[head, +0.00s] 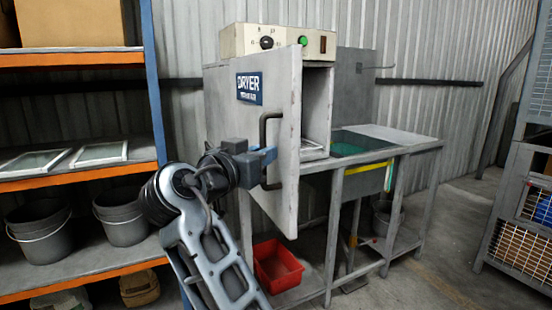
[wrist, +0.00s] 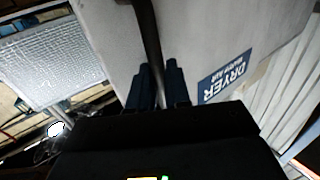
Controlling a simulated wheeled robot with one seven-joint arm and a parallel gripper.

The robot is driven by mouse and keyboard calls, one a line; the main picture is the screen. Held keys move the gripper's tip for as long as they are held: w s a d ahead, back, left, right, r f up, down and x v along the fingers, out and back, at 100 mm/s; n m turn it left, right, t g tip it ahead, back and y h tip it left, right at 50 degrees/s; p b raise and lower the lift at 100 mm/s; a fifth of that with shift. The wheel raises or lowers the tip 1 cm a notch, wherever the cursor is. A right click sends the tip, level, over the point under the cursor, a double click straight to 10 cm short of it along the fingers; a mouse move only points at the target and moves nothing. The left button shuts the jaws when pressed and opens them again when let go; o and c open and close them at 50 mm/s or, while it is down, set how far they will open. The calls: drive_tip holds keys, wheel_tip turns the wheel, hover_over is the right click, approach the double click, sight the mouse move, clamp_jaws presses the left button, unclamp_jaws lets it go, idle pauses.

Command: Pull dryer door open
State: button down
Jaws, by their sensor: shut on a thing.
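The dryer door (head: 270,110) is grey with a blue "DRYER" sign (head: 249,88). It stands partly open, swung out from the dryer cabinet, and part of the pale interior (head: 316,110) shows at its right. A dark bar handle (head: 264,131) is fixed upright on the door. My gripper (head: 270,158) is shut on this handle at its lower half. In the wrist view the handle (wrist: 147,40) runs down between the two dark fingers (wrist: 162,85), with the door panel (wrist: 205,40) behind. The fingertips are partly hidden in the head view.
A shelf rack (head: 80,175) with grey buckets (head: 42,230) stands at the left, close to my arm. A grey bench with a sink (head: 405,146) stands right of the dryer. A red bin (head: 277,267) sits below the door. Open floor (head: 430,270) lies at the front right.

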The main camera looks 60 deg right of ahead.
drive_tip(key=shift+w+d+r, duration=0.1)
drive_tip(key=shift+w+r, duration=0.05)
drive_tip(key=shift+w, duration=0.1)
drive_tip(key=c, duration=1.2)
unclamp_jaws()
drive_tip(key=shift+d, duration=0.1)
drive_tip(key=a, duration=0.8)
drive_tip(key=shift+s, duration=0.35)
drive_tip(key=shift+f, duration=0.2)
